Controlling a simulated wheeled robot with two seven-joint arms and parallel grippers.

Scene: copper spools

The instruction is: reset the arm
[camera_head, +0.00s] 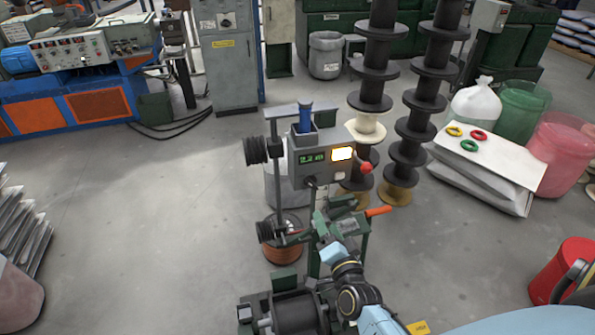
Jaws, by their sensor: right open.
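My right arm comes in from the bottom right, and its light blue wrist ends at the green and grey machine stand. My right gripper (322,226) is at the stand, just below the machine's display box (326,164) and left of an orange handle (379,211). It is open. Its fingers are small and blend with the green parts, so I cannot tell whether they touch anything. My left gripper is out of view.
A copper spool (284,250) stands on the floor behind the stand. Tall stacks of black spools (374,70) rise behind. White sacks (480,165) with coloured rings lie at right. A red container (570,265) stands at lower right. The floor (150,220) at left is clear.

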